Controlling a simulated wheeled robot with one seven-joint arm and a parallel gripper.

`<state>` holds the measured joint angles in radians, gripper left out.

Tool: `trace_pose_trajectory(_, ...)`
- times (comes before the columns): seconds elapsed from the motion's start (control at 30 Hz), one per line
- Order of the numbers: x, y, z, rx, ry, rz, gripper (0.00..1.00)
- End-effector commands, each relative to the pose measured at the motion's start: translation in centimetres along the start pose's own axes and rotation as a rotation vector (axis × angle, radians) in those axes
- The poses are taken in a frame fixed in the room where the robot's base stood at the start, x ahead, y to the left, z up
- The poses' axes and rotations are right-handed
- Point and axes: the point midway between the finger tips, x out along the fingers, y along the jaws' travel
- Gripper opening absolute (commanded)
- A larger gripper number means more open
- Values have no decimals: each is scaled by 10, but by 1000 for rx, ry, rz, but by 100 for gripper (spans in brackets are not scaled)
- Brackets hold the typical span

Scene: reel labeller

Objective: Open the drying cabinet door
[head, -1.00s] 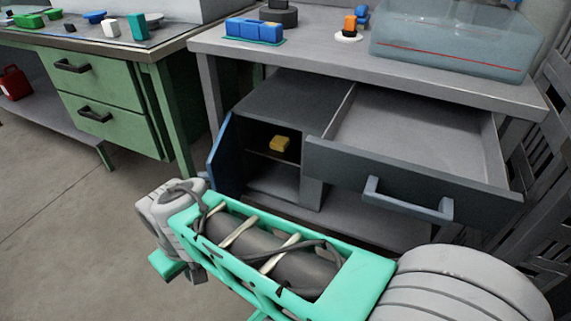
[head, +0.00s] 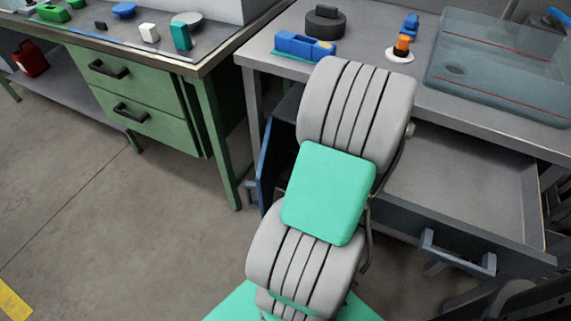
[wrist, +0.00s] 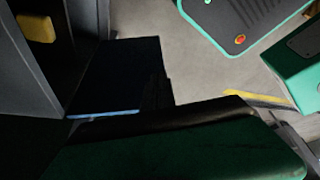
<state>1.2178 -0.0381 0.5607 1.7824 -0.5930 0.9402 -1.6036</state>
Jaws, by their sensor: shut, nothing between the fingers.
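The drying cabinet under the grey bench has its blue door (head: 267,165) standing open at the left side. In the head view only a narrow strip of the door shows, because my arm hides most of the cabinet. In the wrist view the door is a dark panel (wrist: 112,75) with a lit blue edge, swung out from the cabinet wall (wrist: 25,75). A yellow block (wrist: 37,28) sits inside. My gripper (wrist: 157,93) is dark and shadowed in the wrist view, shut and empty, close beside the door; contact cannot be told. The head view hides it.
An open grey drawer (head: 455,190) juts out right of the cabinet. The green drawer unit (head: 150,105) stands to the left. The bench top (head: 350,25) holds a blue block set (head: 303,46) and a clear bin (head: 500,70).

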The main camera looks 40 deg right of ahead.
Motion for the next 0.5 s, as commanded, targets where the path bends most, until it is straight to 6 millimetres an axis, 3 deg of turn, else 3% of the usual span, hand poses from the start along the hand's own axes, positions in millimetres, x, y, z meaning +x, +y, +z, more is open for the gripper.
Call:
trace_pose_trajectory(0.43, 95, -1, 3, 8, -1, 0, 0)
trace_pose_trajectory(0.5, 99, 0, -9, 2, -4, 2, 0)
